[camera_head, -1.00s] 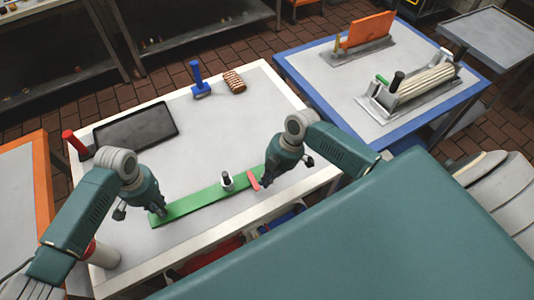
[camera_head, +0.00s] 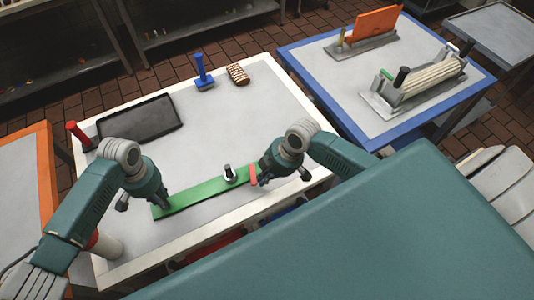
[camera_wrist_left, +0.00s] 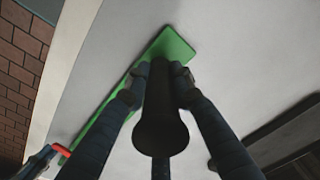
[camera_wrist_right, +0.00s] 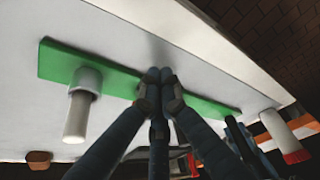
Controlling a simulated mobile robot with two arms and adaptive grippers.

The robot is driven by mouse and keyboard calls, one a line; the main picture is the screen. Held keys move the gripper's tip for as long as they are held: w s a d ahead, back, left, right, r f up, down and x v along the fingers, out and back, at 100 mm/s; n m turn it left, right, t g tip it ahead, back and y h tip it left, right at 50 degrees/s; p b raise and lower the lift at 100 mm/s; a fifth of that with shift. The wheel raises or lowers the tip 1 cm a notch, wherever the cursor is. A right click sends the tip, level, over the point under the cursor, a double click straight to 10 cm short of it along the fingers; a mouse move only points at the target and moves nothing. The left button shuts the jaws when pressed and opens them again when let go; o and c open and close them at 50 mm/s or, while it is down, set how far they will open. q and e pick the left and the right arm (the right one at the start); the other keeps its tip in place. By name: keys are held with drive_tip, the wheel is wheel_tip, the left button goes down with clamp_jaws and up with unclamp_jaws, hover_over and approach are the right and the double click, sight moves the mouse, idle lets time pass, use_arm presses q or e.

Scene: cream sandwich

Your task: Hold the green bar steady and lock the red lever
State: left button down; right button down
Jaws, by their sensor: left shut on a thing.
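The green bar (camera_head: 200,195) lies flat on the white-topped table, running between my two grippers. The short red lever (camera_head: 253,175) is at the bar's right part, and shows small in the left wrist view (camera_wrist_left: 62,150). My right gripper (camera_head: 262,181) is beside the lever. In the right wrist view its fingertips (camera_wrist_right: 160,76) are together over the bar (camera_wrist_right: 62,64); the lever is not clear there, and I cannot tell whether they touch it.
A black tray (camera_head: 140,118), a blue-handled tool (camera_head: 202,74) and a striped cream sandwich (camera_head: 238,74) are farther back. A red-handled object (camera_head: 78,135) stands left. A blue-edged table (camera_head: 335,85) holds other equipment.

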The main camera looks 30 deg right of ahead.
use_arm(q)
drive_tip(key=shift+d, duration=0.1)
use_arm(e)
drive_tip(key=shift+a+m+t+h, duration=0.3)
drive_tip(key=shift+a+m+t, duration=0.1)
drive_tip(key=shift+a+m, duration=0.7)
drive_tip(key=m, duration=0.1)
drive_tip(key=a+m, duration=0.1)
drive_tip(key=m, duration=0.1)
drive_tip(key=a+m+h, duration=0.1)
drive_tip(key=shift+w+t, duration=0.3)
drive_tip(key=shift+t, duration=0.1)
drive_tip(key=m, duration=0.1)
drive_tip(key=w+a+m+h, duration=0.1)
drive_tip(key=m, duration=0.1)
drive_tip(key=a+m, duration=0.1)
drive_tip(key=shift+w+m+t+h, duration=0.3)
drive_tip(key=shift+w+m+h, duration=0.1)
drive_tip(key=shift+w+a+r, duration=0.1)
drive_tip(key=shift+w+a, duration=0.05)
drive_tip(key=shift+w, duration=0.1)
drive_tip(key=shift+w+a, duration=0.15)
drive_tip(key=shift+w, duration=0.05)
drive_tip(key=shift+s, duration=0.1)
